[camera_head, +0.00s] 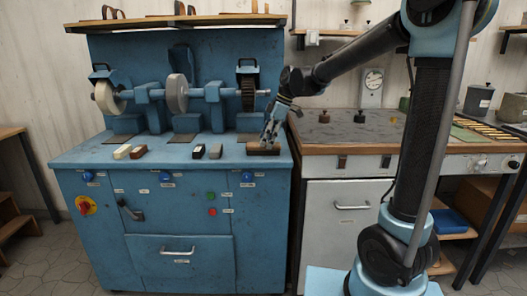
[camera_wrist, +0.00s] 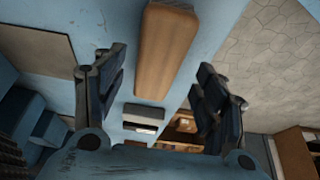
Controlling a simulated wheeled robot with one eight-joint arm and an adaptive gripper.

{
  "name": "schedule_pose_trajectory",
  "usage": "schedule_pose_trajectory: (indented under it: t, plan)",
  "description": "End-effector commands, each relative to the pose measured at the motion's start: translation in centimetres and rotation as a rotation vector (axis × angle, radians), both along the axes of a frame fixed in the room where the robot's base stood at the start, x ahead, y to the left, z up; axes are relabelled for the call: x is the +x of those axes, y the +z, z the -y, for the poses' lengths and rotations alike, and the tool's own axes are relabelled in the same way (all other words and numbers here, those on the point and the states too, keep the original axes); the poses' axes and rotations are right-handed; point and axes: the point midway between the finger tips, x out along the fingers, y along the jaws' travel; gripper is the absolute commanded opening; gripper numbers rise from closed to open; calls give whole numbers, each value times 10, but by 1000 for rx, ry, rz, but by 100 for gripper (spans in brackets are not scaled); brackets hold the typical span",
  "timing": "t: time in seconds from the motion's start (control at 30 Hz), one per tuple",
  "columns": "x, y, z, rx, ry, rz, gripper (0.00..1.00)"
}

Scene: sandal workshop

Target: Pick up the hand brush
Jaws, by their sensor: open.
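The hand brush, a wooden block with rounded edges (camera_head: 262,150), lies on the blue machine bench near its front right corner. In the wrist view the brush (camera_wrist: 167,45) reaches from the top edge down between the two fingers. My gripper (camera_head: 269,140) points down directly over the brush and hides part of it. In the wrist view my gripper (camera_wrist: 162,62) is open, with one dark finger on each side of the brush and gaps to both. I cannot tell how far the fingertips are above the bench.
The blue bench (camera_head: 230,163) also carries a white block (camera_head: 123,152), a brown block (camera_head: 138,152) and two dark blocks (camera_head: 207,152) to the left. Grinding wheels (camera_head: 177,92) stand behind.

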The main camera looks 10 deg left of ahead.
Motion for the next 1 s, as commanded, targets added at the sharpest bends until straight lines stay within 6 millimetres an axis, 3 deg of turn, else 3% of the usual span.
schedule_pose_trajectory:
  t: [0.23, 0.57, 0.7, 0.8, 1.0]
  plan:
    - [1, -28, -14, 0, 1, 0, 65]
    - [0, -33, -15, 0, 0, 0, 65]
    - [0, -33, -15, 0, 0, 0, 33]
    - [0, -33, -15, 0, 0, 0, 15]
    - [0, -33, -15, 0, 0, 0, 15]
